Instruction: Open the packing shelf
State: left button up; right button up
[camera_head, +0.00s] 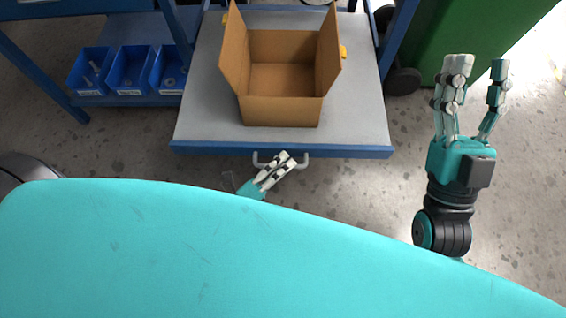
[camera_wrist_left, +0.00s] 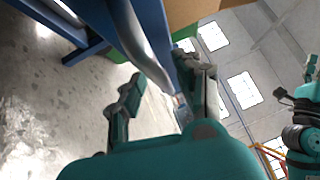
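The packing shelf (camera_head: 205,105) is a grey board with a blue front edge, reaching out from between blue frame posts. A grey bar handle (camera_head: 304,160) is fixed to its front edge. The handle also shows in the left wrist view (camera_wrist_left: 146,52). My left gripper (camera_head: 284,163) is at the handle. In the left wrist view my left gripper (camera_wrist_left: 168,78) has its fingers apart, with the handle running between them; I cannot tell whether either finger touches it. My right gripper (camera_head: 477,72) is open and empty, to the right of the shelf.
An open cardboard box (camera_head: 280,111) stands on the shelf. Blue bins (camera_head: 130,70) sit on a blue rack at the left. A green container (camera_head: 470,35) stands behind my right gripper, with a black wheel (camera_head: 404,82) near it. The floor in front is clear.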

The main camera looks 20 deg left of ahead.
pick_arm(q)
jog(key=shift+r, duration=0.1)
jog(key=v, duration=1.2)
